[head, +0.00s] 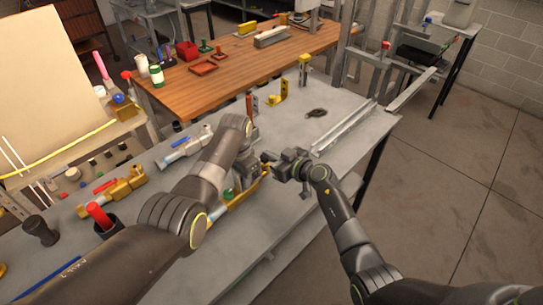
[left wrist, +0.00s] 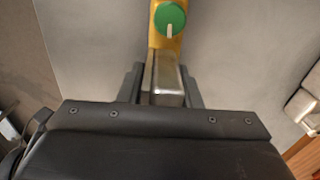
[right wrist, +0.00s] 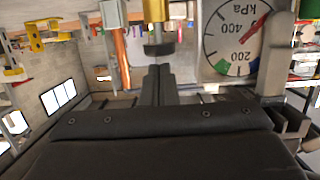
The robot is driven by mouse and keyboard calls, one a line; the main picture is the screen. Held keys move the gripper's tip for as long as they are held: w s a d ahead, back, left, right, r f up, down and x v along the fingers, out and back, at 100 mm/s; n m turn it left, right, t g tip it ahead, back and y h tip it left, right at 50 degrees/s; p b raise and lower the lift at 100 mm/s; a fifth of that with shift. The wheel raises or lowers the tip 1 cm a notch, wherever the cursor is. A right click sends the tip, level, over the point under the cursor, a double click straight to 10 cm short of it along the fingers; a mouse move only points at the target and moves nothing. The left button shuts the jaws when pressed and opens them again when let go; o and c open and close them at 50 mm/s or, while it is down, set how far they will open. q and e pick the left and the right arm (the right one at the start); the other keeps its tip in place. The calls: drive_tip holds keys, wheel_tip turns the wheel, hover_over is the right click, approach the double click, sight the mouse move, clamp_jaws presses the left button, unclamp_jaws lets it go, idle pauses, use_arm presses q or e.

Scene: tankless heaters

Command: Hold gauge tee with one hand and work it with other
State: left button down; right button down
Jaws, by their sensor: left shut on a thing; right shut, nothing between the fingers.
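The gauge tee is a brass body (head: 236,200) with a green knob (head: 228,193), low over the front part of the grey table. In the left wrist view the green knob (left wrist: 170,19) stands beyond a silver block (left wrist: 166,75) between my left fingers. My left gripper (left wrist: 165,90) is shut on the tee. In the right wrist view a round kPa gauge face (right wrist: 236,35) is close on the right.
A wooden bench (head: 240,68) stands behind. Open floor lies to the right.

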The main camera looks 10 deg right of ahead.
drive_tip(key=shift+f, duration=0.2)
drive_tip(key=shift+f, duration=1.25)
drive_tip(key=s+d+r, duration=0.5)
drive_tip(key=s+r, duration=0.1)
drive_tip(key=s, duration=0.1)
drive_tip(key=shift+s+d+r, duration=0.35)
drive_tip(key=shift+s, duration=0.05)
idle(1.9)
